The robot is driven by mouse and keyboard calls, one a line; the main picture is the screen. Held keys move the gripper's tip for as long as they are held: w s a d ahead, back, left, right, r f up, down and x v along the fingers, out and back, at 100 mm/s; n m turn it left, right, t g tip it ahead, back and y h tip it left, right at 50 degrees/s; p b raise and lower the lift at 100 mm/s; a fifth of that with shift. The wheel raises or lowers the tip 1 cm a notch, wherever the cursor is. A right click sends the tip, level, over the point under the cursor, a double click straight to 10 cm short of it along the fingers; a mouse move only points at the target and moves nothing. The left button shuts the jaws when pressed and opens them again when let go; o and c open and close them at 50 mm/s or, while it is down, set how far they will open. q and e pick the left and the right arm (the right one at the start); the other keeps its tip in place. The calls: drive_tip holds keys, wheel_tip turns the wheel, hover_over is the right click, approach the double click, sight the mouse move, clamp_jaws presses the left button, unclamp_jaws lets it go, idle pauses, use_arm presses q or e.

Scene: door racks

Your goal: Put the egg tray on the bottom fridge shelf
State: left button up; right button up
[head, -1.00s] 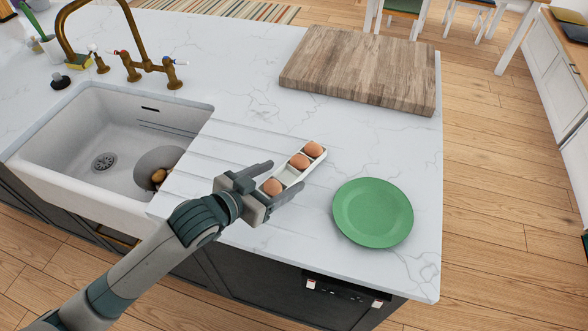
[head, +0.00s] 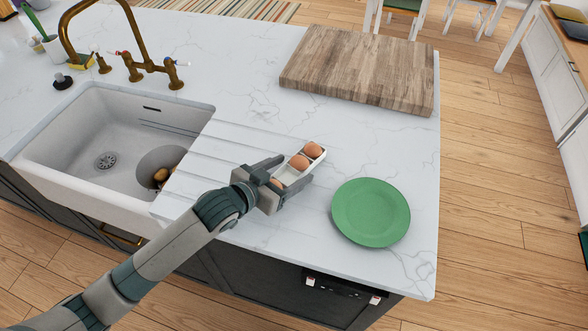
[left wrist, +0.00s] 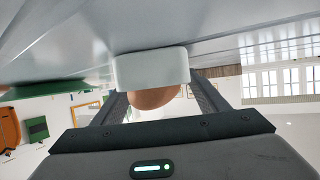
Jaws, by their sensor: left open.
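The egg tray (head: 291,174) is a narrow white tray holding brown eggs, on the white counter to the right of the sink's drainer grooves. My left gripper (head: 288,171) is open, with one finger along each long side of the tray. In the left wrist view the white end of the tray (left wrist: 152,68) and one brown egg (left wrist: 155,97) sit between the open fingers. I cannot tell whether the fingers touch the tray. My right gripper is not in view. No fridge shelf is in view.
A green plate (head: 371,212) lies right of the tray, near the counter's front. A thick wooden board (head: 358,70) lies behind. The sink (head: 92,138) with a brass tap (head: 135,50) is at the left. Clear counter lies between board and plate.

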sight(290, 178)
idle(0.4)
use_arm(q)
drive_tip(key=c, duration=1.3)
drive_tip(key=shift+o, duration=0.2)
drive_tip(key=shift+r, duration=0.1)
drive_tip(key=shift+r+b, duration=0.5)
drive_tip(key=shift+r, duration=0.7)
drive_tip(key=shift+d+r+b, duration=0.1)
drive_tip(key=shift+r+b, duration=0.2)
drive_tip(key=shift+r, duration=0.55)
drive_tip(key=s+d+r+b, duration=0.2)
drive_tip(key=d+r, duration=0.4)
drive_tip(key=d, duration=0.5)
drive_tip(key=shift+r+b, duration=0.35)
drive_tip(key=shift+r, duration=0.05)
drive_tip(key=shift+s+d, duration=0.1)
